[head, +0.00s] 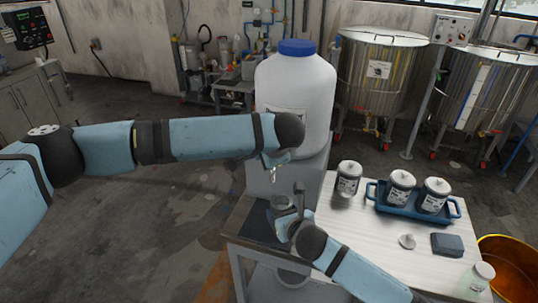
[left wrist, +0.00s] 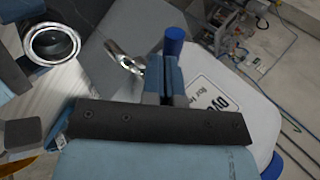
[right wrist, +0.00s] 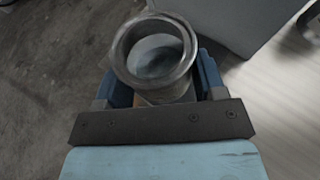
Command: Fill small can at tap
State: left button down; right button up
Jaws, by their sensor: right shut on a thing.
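The small can (head: 281,203) is an open metal cup, held upright by my right gripper (right wrist: 162,75) below the tap (head: 271,164). In the right wrist view its rim (right wrist: 118,60) faces up between the fingers; inside is a grey surface with a dark patch, and I cannot tell whether it is liquid. The tap is a shiny curved spout (left wrist: 122,55) on the white tank (head: 295,85). My left gripper (left wrist: 166,66) looks shut beside the tap, at a blue handle (left wrist: 174,38); contact is unclear.
The white table (head: 335,230) carries a labelled can (head: 348,178), a blue tray (head: 457,207) with two more cans, a small lid (head: 407,241) and a dark blue block (head: 447,244). An orange-lined bucket (head: 512,262) stands at right. Steel vats (head: 378,75) stand behind.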

pick_arm(q)
jog(key=shift+w+a+f+m+h, duration=0.1)
jog(key=shift+w+a+m+h, duration=0.3)
jog(key=shift+w+a+m, duration=0.4)
jog(key=shift+w+a+m+t+h, duration=0.15)
jog(key=shift+w+a+m+h, duration=0.2)
jog(key=shift+w+m+h, duration=0.6)
jog(key=shift+w+a+m+t+h, duration=0.1)
jog(key=shift+w+a+m+h, duration=0.4)
jog(key=shift+m, duration=0.7)
jog(key=shift+w+a+m+t+h, duration=0.15)
jog(key=shift+w+a+m+h, duration=0.1)
jog(key=shift+w+m+h, duration=0.65)
jog(key=shift+s, duration=0.1)
